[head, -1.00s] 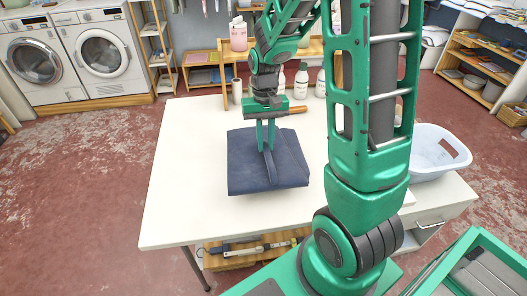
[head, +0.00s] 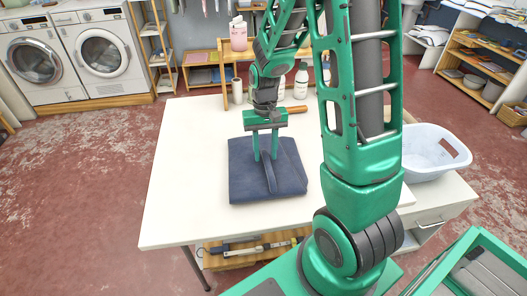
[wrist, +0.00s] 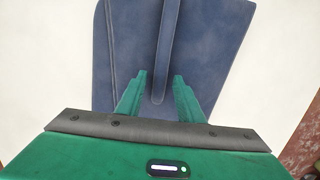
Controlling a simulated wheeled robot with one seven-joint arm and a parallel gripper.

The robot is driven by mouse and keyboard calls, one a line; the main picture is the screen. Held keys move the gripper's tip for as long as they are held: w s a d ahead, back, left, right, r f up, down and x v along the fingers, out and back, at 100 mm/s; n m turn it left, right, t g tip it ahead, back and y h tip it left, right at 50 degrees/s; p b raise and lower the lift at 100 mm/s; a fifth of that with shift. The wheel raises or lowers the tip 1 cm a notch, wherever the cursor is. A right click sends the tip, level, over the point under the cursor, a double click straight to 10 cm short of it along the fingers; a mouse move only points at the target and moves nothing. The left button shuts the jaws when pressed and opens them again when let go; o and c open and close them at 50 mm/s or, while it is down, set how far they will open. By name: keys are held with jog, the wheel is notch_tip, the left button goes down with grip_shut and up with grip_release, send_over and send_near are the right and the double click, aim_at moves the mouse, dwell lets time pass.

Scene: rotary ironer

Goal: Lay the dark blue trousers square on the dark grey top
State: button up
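The dark blue trousers (head: 244,178) lie folded into a flat, roughly square bundle on the white table (head: 180,215). A narrow raised strip of the same blue runs along their middle. They also show in the wrist view (wrist: 125,45), turned a little against the picture's edges. My gripper (head: 266,160) is over the trousers, pointing down. Its two fingers are spread on either side of the strip, with gaps between them and it in the wrist view (wrist: 160,78). I cannot tell if the fingertips touch the cloth. I cannot clearly make out a dark grey top.
A pale blue basket (head: 425,155) stands at the table's right. White bottles (head: 301,82) and a wooden-handled item (head: 298,109) are behind my gripper. A wooden shelf with tools (head: 250,247) is under the front edge. The table left of the trousers is clear.

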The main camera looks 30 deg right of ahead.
aim_at(265, 152)
jog(key=shift+r, duration=0.1)
notch_tip(265, 152, up, 12)
jog(key=w, duration=0.1)
jog(key=shift+d, duration=0.35)
jog(key=s+d+r+m, duration=0.1)
jog(key=s+d+r, duration=0.1)
jog(key=s, duration=0.9)
jog(key=s+d+r+t, duration=0.1)
jog(key=s+d, duration=0.1)
jog(key=s, duration=1)
jog(key=shift+r+m, duration=0.4)
jog(key=shift+o, duration=0.5)
jog(key=shift+s+f, duration=0.1)
jog(key=shift+s, duration=0.25)
jog(key=shift+c, duration=0.9)
